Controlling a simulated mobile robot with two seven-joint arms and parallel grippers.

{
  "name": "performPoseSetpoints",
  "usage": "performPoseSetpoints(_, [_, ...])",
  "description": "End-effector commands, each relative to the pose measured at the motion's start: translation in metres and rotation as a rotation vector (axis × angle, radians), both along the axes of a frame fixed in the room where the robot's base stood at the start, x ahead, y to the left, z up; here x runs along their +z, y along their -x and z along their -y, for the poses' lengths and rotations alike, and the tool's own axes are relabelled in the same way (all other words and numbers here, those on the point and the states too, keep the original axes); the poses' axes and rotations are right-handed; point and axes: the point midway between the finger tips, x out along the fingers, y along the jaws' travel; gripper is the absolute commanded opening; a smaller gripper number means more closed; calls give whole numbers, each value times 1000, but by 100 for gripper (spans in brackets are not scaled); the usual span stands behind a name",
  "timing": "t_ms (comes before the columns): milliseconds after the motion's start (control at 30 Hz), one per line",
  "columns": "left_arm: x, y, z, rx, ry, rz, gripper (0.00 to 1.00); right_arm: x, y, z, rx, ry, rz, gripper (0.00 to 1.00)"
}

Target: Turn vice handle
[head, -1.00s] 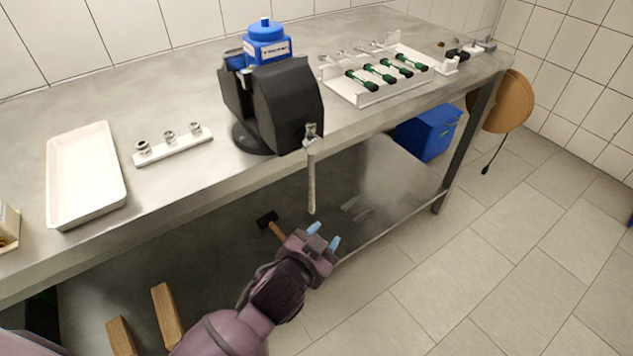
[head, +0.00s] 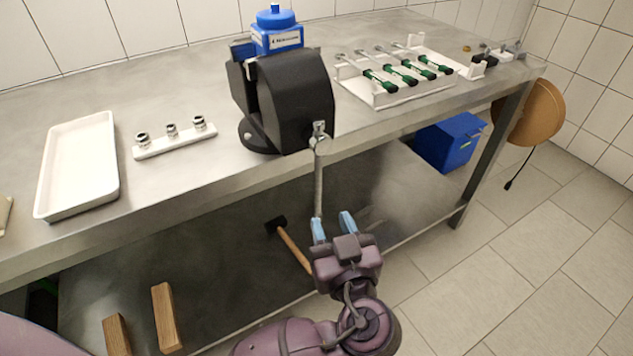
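The black vice (head: 291,105) stands on the front edge of the steel table. A blue object with a white label (head: 277,32) sits at its top. The vice handle (head: 318,180) is a grey bar hanging straight down from the screw head (head: 319,132) in front of the table edge. Nothing shows between the fingers.
A white tray (head: 45,205) and a strip with several metal fittings (head: 150,152) lie left of the vice. A rack of green-handled tools (head: 390,98) is on the right. Below are a lower shelf, a hammer (head: 291,246) and a blue bin (head: 452,142).

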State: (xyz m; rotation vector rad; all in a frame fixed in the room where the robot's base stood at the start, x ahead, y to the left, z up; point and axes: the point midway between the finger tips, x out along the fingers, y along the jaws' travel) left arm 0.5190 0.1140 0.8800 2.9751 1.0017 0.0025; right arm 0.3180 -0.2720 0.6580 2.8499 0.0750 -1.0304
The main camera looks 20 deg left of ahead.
Motion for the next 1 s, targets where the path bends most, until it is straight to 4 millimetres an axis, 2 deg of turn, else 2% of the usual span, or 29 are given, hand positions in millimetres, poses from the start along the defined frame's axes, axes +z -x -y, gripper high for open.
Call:
performPoseSetpoints(600, [-1,-72,-54,-3,-5,-2,39,-11,6,0,1,-1,-22,43])
performPoseSetpoints(800, [-1,-83,-62,-3,-3,-3,39,-11,5,-1,1,-1,-19,43])
performPoseSetpoints(1000, [0,-84,-63,-3,-2,-2,39,-9,1,-1,3,0,-10,43])
